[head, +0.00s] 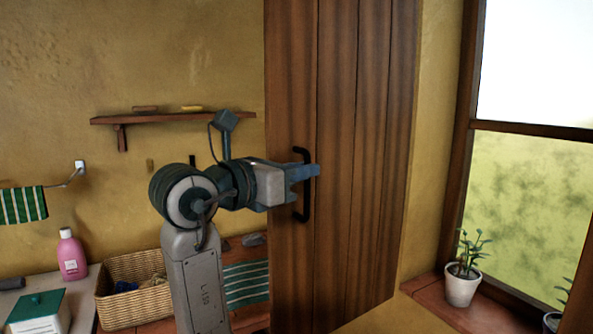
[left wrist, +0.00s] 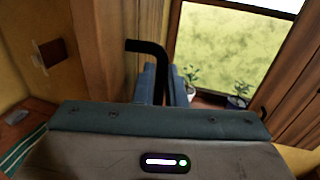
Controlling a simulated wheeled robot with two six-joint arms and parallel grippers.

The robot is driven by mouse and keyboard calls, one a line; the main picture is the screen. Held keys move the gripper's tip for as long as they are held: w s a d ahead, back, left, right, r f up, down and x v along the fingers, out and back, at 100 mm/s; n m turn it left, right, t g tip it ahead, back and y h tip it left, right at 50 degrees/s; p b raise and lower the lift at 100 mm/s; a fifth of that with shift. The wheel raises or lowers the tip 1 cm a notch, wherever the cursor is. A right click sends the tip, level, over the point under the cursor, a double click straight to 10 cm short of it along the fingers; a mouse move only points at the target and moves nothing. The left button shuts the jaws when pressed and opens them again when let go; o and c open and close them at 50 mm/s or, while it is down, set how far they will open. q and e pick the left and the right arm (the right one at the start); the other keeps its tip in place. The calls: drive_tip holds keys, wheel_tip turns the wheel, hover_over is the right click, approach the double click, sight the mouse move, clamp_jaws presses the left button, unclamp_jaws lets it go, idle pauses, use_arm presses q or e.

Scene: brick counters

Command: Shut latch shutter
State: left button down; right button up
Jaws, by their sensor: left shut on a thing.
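The shutter (head: 350,110) is a tall panel of dark brown wooden planks, standing swung out from the wall beside the window in the head view. Its black bar handle (head: 305,212) is upright near the panel's left edge. My left gripper (head: 312,171) reaches in from the left and is shut on the handle at about its middle. In the left wrist view the handle (left wrist: 147,46) rises between the blue fingers (left wrist: 163,85). A small dark plate (left wrist: 50,53) shows on the wall at left; I cannot tell whether it is the latch. My right gripper is not in view.
The window (head: 530,170) is at right, with a potted plant (head: 462,280) on its brick sill. A wicker basket (head: 125,300), a pink bottle (head: 71,255) and a green-lidded box (head: 38,312) stand at lower left. A wooden shelf (head: 170,117) hangs behind my arm.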

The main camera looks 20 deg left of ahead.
use_arm(q)
drive_tip(key=c, duration=1.5)
unclamp_jaws()
drive_tip(key=shift+d+r, duration=0.15)
drive_tip(key=shift+d, duration=0.05)
drive_tip(key=shift+b+v, duration=1.8)
drive_tip(key=shift+v, duration=3.45)
